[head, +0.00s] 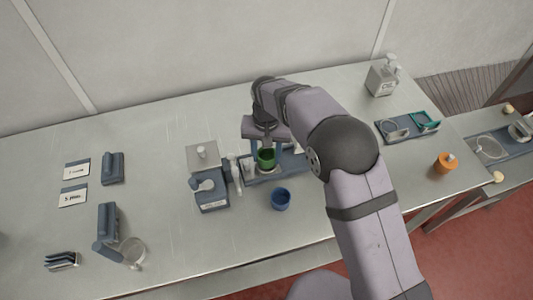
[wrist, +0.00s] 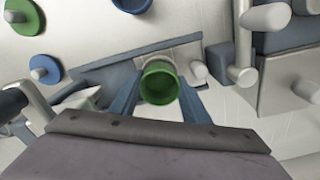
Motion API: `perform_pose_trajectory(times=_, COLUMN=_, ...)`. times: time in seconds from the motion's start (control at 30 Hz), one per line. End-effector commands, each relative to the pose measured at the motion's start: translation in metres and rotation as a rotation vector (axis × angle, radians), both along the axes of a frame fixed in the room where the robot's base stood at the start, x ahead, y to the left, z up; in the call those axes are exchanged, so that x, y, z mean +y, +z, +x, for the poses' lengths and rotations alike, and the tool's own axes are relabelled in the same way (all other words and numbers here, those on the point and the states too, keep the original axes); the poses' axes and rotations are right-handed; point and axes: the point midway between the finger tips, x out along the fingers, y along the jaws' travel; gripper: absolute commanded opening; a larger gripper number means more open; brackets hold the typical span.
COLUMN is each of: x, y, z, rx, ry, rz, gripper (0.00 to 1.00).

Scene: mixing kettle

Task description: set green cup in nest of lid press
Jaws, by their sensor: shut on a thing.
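The green cup (head: 266,158) is upright between the fingers of my gripper (head: 264,150), at the blue-grey lid press station near the middle of the table. In the wrist view the green cup (wrist: 160,84) shows its open mouth, with a blue finger on each side of it. My gripper (wrist: 160,98) is shut on the cup. The lid press base (head: 254,180) lies under and around the cup.
A blue cup (head: 281,198) stands just in front of the press. A dispenser with a grey box (head: 211,195) stands to the left. An orange jar (head: 445,162) and a tray (head: 400,130) are at the right. The table's front middle is clear.

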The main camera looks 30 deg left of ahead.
Motion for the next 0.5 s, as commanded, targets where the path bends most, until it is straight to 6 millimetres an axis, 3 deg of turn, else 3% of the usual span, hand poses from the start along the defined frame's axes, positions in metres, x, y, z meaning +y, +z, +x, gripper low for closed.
perform_pose_trajectory(times=0.5, x=0.0, y=-0.0061, z=-0.0001, rx=0.0, ry=0.0, rz=0.0, gripper=0.22)
